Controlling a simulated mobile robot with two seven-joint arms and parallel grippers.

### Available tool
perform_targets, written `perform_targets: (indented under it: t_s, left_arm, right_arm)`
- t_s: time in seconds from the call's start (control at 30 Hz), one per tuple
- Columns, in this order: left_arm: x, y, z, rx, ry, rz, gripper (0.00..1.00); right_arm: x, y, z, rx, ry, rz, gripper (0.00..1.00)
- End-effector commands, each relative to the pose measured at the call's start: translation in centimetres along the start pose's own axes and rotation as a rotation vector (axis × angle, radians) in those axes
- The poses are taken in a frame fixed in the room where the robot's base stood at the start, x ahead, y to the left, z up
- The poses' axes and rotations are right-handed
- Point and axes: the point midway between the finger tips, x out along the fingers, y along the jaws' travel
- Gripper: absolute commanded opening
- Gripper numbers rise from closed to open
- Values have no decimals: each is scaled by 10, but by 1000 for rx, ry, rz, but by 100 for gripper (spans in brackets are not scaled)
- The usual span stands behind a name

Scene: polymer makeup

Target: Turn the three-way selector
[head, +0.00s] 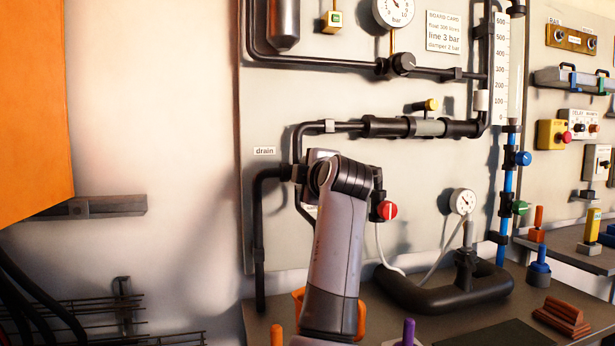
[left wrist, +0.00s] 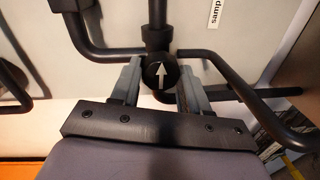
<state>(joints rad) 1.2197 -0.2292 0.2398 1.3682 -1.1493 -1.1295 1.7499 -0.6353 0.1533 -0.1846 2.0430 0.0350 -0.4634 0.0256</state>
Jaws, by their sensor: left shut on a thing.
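The three-way selector (left wrist: 160,72) is a round black knob with a white arrow, set where dark pipes meet on the pale board. In the left wrist view its arrow points up in the picture. My left gripper (left wrist: 161,80) is shut on the knob, one grey finger on each side of it. In the head view my left arm rises from the bottom middle and covers the selector, close to the "drain" label (head: 264,151). My right gripper is not in view.
A red knob (head: 389,210) sits just right of my arm. A small gauge (head: 462,201) and a thick black curved pipe (head: 440,296) stand further right. An orange box-like body (head: 35,100) and a wire rack (head: 70,310) are at left.

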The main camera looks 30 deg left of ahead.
Motion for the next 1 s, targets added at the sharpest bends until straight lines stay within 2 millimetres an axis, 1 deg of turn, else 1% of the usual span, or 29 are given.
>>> perform_targets:
  t_s: [0.2, 0.57, 0.6, 0.63, 0.67, 1.0]
  left_arm:
    - [0, -2, 0, -30, -2, -7, 15]
    - [0, -3, 0, -32, -2, -8, 15]
    - [0, -3, 0, -32, -2, -8, 55]
    - [0, -3, 0, -31, -2, -8, 65]
    - [0, -3, 0, -31, -2, -7, 70]
    - [0, -1, 0, -30, -3, -2, 70]
  right_arm:
    - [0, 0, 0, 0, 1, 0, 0]
    - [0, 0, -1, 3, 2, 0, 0]
    - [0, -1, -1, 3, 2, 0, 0]
    - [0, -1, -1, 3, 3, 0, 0]
    - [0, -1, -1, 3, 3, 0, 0]
    - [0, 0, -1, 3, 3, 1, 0]
